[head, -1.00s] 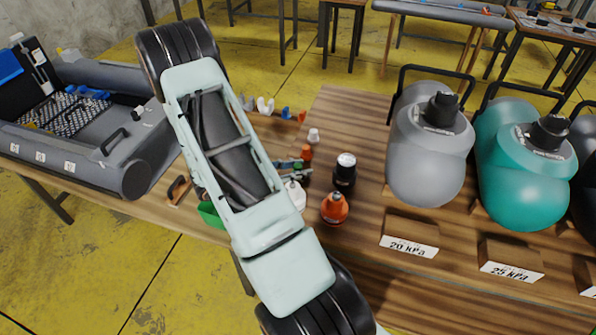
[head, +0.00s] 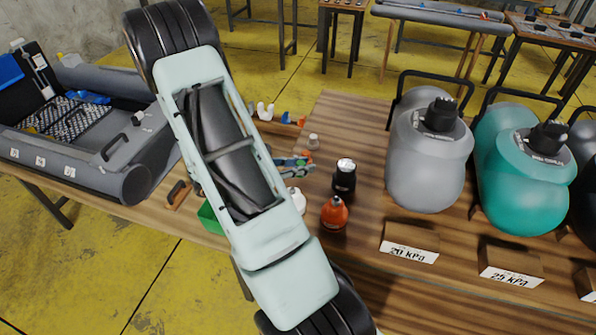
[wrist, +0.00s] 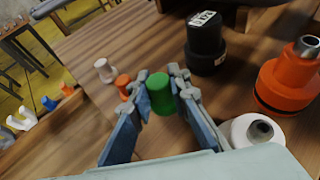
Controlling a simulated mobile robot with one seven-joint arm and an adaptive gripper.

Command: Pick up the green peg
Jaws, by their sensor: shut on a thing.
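The green peg (wrist: 162,94) stands between the two fingers of my gripper (wrist: 164,86) in the wrist view, and they are shut on it. In the head view my gripper (head: 293,164) shows beyond my arm, over the wooden table, and the green peg is not clearly seen there. I cannot tell whether the peg's lower end is touching the table.
An orange peg (wrist: 123,84) and a white peg (wrist: 104,70) stand left of my gripper. A black bottle (wrist: 205,44), an orange bottle (wrist: 286,78) and a white bottle (wrist: 256,135) stand close on the right. A green container (head: 209,219) is partly behind my arm.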

